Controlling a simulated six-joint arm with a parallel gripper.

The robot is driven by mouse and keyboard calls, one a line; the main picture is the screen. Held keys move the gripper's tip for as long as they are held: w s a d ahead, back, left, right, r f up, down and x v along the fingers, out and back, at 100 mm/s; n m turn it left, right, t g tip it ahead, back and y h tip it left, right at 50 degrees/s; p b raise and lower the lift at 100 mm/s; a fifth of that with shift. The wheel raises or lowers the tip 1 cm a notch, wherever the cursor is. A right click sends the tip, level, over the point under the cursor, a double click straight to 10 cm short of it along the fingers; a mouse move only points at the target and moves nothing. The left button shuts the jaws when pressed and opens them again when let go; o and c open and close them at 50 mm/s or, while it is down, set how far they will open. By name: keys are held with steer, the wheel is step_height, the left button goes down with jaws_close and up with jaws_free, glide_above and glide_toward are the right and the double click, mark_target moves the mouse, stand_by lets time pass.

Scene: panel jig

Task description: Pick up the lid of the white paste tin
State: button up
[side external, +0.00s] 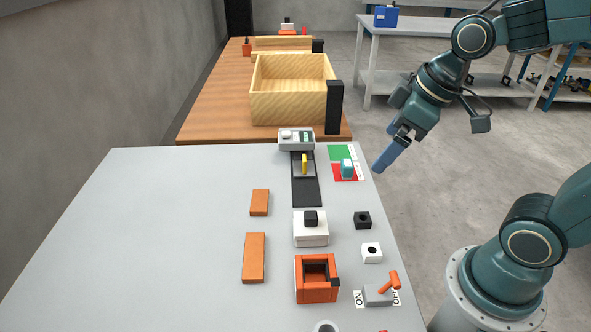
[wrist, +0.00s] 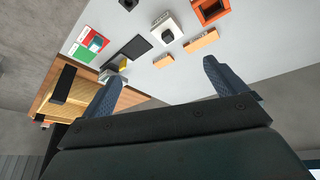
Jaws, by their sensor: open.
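A white box with a black knob on top (side external: 311,236) stands on the grey table, right of its middle; it also shows in the wrist view (wrist: 175,32). It is the white thing most like a lidded tin, but I cannot tell whether it is the paste tin or where a lid would part from it. A grey round rim (side external: 326,327) is cut off at the bottom edge. My gripper (side external: 383,165) is in the air by the table's far right edge, well away from the white box. In the wrist view its fingers (wrist: 160,75) are wide apart with nothing between them.
A red and green card (side external: 340,154) with a teal item lies near my gripper. A scale-like device (side external: 296,139) and a dark mat (side external: 306,194) are beside it. An orange open box (side external: 316,291), two orange bars (side external: 254,258) and small blocks (side external: 371,259) stand nearer. The table's left is clear.

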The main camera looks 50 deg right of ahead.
steer(key=w+a+f+n+g+y, duration=0.1)
steer(key=w+f+n+y, duration=0.1)
steer(key=w+f+n, duration=0.3)
steer(key=w+f, duration=0.4)
steer(key=f, duration=0.2)
steer(key=shift+w+g, duration=0.3)
steer(key=shift+w, duration=0.05)
steer(key=shift+a+f, duration=0.1)
steer(key=shift+f, duration=0.05)
glide_toward(310, 215)
steer(key=shift+x, duration=2.5)
steer(key=shift+w, duration=0.1)
steer(key=shift+x, duration=2.55)
steer(key=shift+f, duration=0.1)
steer(key=c, duration=1.1)
steer(key=shift+o, duration=0.2)
steer(key=shift+r, duration=0.25)
